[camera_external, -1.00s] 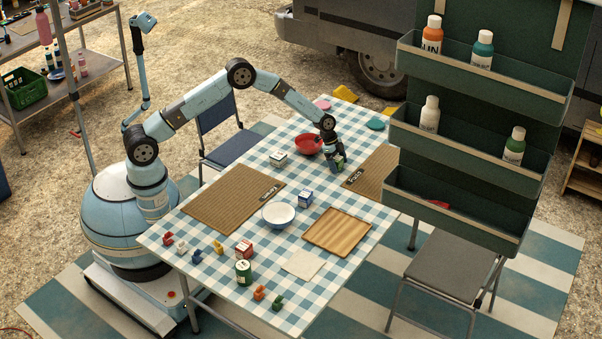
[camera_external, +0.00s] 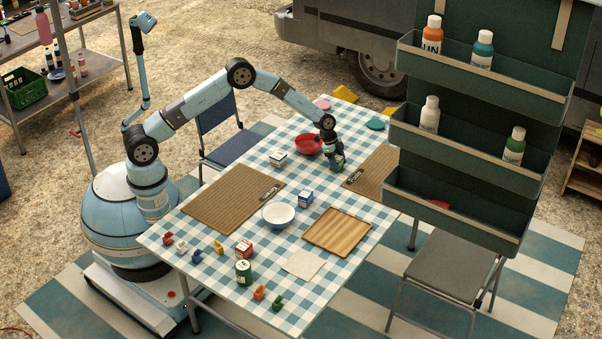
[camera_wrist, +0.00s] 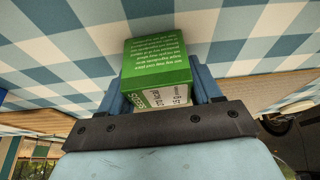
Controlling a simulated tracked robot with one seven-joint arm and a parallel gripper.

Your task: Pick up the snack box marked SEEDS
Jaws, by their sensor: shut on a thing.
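The SEEDS snack box (camera_wrist: 158,62) is green with a white label and fills the middle of the wrist view; part of the word on its side can be read. My gripper (camera_wrist: 160,88) is shut on it, one finger on each side. In the external view my gripper (camera_external: 332,150) is over the far part of the checked table, just right of the red bowl. The box (camera_external: 338,164) shows small below the fingers there, partly covered by them. I cannot tell whether it touches the cloth.
Near my gripper are a red bowl (camera_external: 308,145), a white box (camera_external: 278,158) and a brown mat (camera_external: 373,172). A blue box (camera_external: 305,198), a white bowl (camera_external: 278,215) and a wooden tray (camera_external: 337,231) stand nearer. A green rack (camera_external: 480,75) rises at the right.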

